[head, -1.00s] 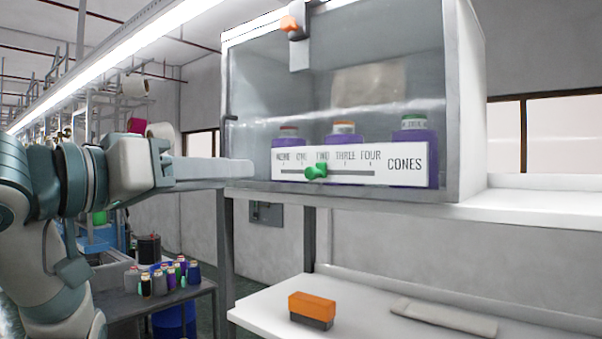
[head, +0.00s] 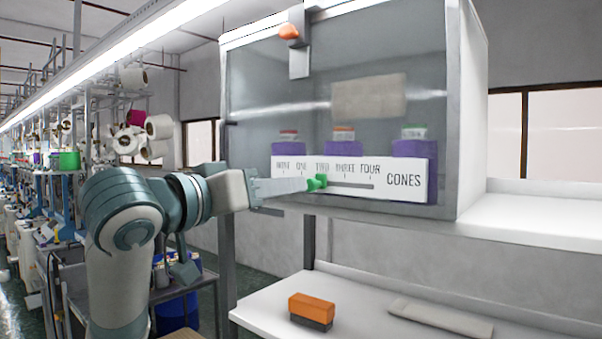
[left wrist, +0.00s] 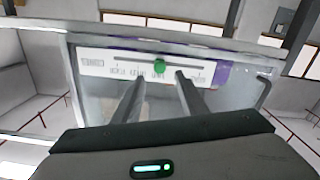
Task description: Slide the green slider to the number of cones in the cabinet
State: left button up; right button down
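The green slider (head: 317,183) stands at the mark under TWO on the white scale plate (head: 405,194), which reads NONE to FOUR and CONES. The plate is on the front of the glass cabinet (head: 466,110). My left gripper (head: 302,184) reaches the slider from the left. In the left wrist view its fingers (left wrist: 160,76) are apart, with the slider (left wrist: 160,66) between and just beyond their tips. My right gripper is out of view.
An orange-and-dark block (head: 311,309) and a flat grey cloth-like piece (head: 440,318) lie on the lower white shelf (head: 370,300). An orange-ended latch (head: 291,32) is at the cabinet's top. Knitting machinery lines the left side.

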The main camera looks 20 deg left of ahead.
aim_at(314, 184)
pick_arm(q)
jog(key=p+x, duration=0.2)
jog(key=x, duration=0.4)
jog(key=shift+w, duration=0.1)
jog(key=shift+c, duration=0.3)
grip_shut()
